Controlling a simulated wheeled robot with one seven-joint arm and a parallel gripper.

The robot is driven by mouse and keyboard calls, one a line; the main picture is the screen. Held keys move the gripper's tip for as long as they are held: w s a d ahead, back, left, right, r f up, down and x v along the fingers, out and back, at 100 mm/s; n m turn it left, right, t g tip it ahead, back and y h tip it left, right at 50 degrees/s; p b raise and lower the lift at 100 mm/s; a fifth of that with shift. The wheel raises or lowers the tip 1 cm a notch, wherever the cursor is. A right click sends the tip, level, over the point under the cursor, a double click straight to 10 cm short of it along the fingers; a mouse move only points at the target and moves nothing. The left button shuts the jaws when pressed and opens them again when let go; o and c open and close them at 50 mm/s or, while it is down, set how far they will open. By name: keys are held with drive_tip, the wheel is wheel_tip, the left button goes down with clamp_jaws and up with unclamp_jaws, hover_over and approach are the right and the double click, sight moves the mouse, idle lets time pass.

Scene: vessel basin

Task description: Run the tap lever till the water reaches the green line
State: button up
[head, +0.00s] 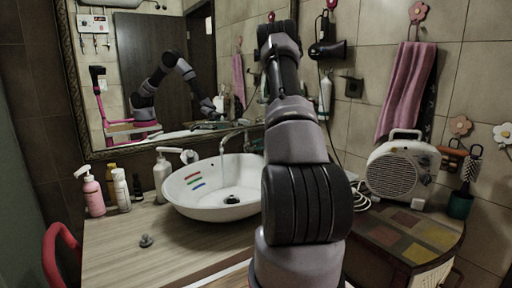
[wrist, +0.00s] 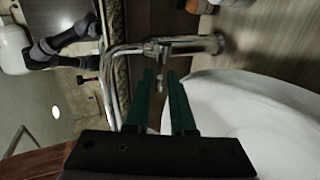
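The white basin (head: 215,211) sits on the counter, with short red, green and blue lines inside its left wall; the green line (head: 194,181) is the middle one. I see no clear water surface; the dark drain (head: 231,199) shows. The chrome tap (head: 224,144) stands behind the basin, and in the wrist view the tap (wrist: 180,46) lies just beyond my fingertips. My gripper (wrist: 160,76) has its two green fingers apart, with a small metal part, perhaps the tap lever (wrist: 159,86), between their tips. My arm hides the gripper in the head view.
A pink bottle (head: 93,194), a white bottle (head: 121,190) and a pump bottle (head: 161,178) stand left of the basin. A fan heater (head: 400,170) stands at the right. A mirror (head: 130,75) is close behind the tap. The counter's front left is mostly clear.

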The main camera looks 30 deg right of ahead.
drive_tip(key=v, duration=0.9)
drive_tip(key=shift+s, duration=0.2)
drive_tip(key=shift+r, duration=0.1)
idle(6.8)
